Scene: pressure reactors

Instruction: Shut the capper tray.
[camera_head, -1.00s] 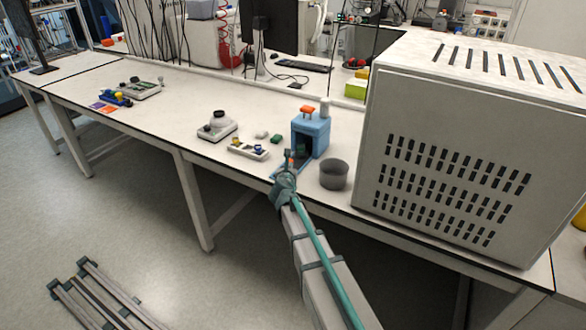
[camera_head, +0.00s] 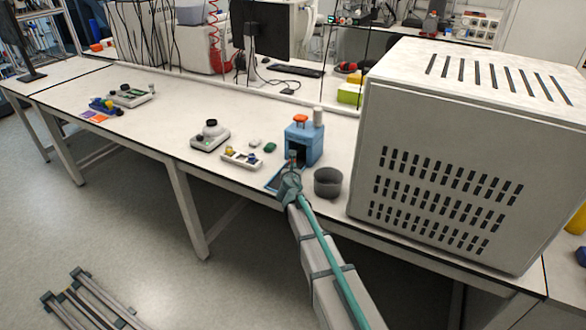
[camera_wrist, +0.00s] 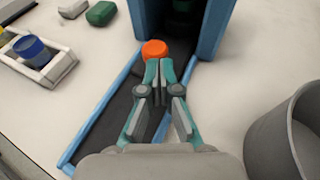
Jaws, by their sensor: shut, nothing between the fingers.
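The capper (camera_head: 305,143) is a blue block with an orange knob on top, standing near the front of the bench. Its tray (camera_head: 271,186), dark with blue edges, sticks out from the capper's opening towards the bench's front edge. In the wrist view the tray (camera_wrist: 92,135) runs from lower left up to the opening. An orange-capped piece (camera_wrist: 155,48) stands at the tray's inner end, by the opening. My gripper (camera_wrist: 158,68) is shut and empty, above the tray, its fingertips just in front of the orange cap or touching it; I cannot tell which. In the head view my gripper (camera_head: 292,162) hides part of the tray.
A grey cup (camera_head: 328,183) stands close right of the tray; a large vented box (camera_head: 440,190) is further right. A white rack (camera_head: 241,160) and small green and pale pieces lie left of the capper. The bench further left has free room.

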